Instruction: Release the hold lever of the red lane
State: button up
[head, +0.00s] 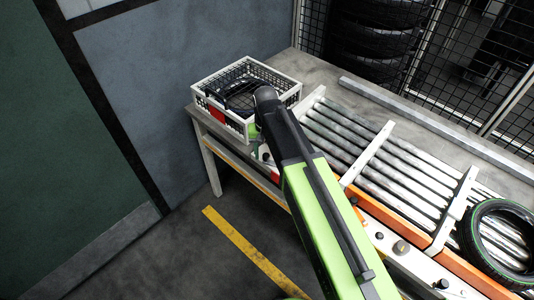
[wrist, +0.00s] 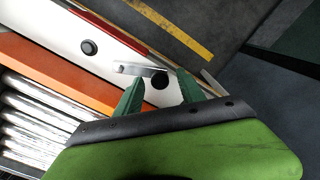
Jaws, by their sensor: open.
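In the wrist view a short silver lever (wrist: 138,70) lies on a white side panel (wrist: 62,30), with a round black part (wrist: 160,81) beside its right end. I take it to be the hold lever. A thin red strip (wrist: 108,22) runs along the panel's outer edge. My gripper (wrist: 159,77) is open, its two green fingers on either side of the black part. The left finger's tip is close to the lever; I cannot tell if they touch.
An orange rail (wrist: 60,72) borders the silver rollers (wrist: 30,115). In the head view a tyre (head: 498,238) lies on the rollers at the right. A white crate (head: 212,107) stands at the table's far end. A mesh fence (head: 310,28) stands behind; floor is open at left.

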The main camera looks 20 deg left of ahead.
notch_tip(320, 180, up, 16)
jog(key=p, duration=1.4)
jog(key=shift+f, duration=0.15)
jog(key=w+d+f+m+b, duration=0.2)
jog(key=d+f, duration=0.1)
jog(key=d, duration=0.9)
jog(key=w+d+f+m+b, duration=0.2)
jog(key=w+d+b, duration=0.1)
jog(key=d, duration=0.8)
jog(key=s+d+f, duration=0.1)
jog(key=s+d, duration=0.2)
jog(key=d, duration=0.3)
jog(key=s+d+b, duration=0.1)
jog(key=s+d, duration=0.3)
jog(key=d, duration=0.3)
jog(key=shift+s+d+f, duration=0.15)
jog(key=shift+d+f, duration=0.05)
jog(key=shift+f, duration=0.2)
